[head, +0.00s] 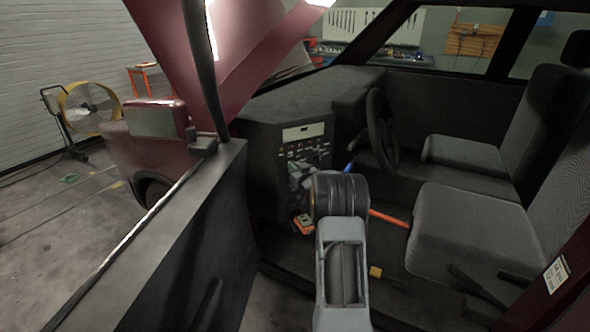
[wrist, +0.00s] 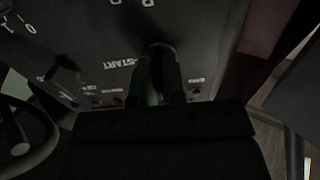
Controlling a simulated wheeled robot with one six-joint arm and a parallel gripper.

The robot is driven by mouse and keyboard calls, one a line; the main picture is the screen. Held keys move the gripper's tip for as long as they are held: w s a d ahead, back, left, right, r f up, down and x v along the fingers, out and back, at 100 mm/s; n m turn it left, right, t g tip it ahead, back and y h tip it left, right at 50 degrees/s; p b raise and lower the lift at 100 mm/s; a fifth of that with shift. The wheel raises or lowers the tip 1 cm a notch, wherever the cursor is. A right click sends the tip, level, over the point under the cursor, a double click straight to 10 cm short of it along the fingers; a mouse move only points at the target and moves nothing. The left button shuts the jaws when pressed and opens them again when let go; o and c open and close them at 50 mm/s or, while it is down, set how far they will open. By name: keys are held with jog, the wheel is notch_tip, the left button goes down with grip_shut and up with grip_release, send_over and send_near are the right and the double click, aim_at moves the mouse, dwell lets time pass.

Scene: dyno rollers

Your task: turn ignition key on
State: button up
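The dark dash control panel (head: 318,142) shows several small knobs and labels under a light display. In the wrist view the panel (wrist: 195,35) fills the upper part, with a "START" label just left of the fingertips. My gripper (head: 298,176) is at the panel's lower part in the head view. In the wrist view its two greenish fingers (wrist: 160,62) point at the panel, one on each side of a dark rounded thing (wrist: 159,48). I cannot tell whether this is the ignition key, or whether the fingers grip it. No key shows clearly elsewhere.
The steering wheel (head: 381,132) stands right of the panel and shows at the wrist view's left edge. Grey seats (head: 465,235) are at right. The open door (head: 175,245) is at left. An orange tool (head: 303,224) and orange bar (head: 390,218) lie low in the cabin.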

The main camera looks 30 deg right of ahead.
grip_shut()
jog(key=shift+r+m+p, duration=0.15)
jog(key=shift+m+p, duration=0.45)
jog(key=shift+m, duration=0.5)
jog(key=m+p, duration=0.2)
jog(key=m, duration=0.4)
jog(key=shift+m+p, duration=0.3)
jog(key=o, duration=0.5)
grip_release()
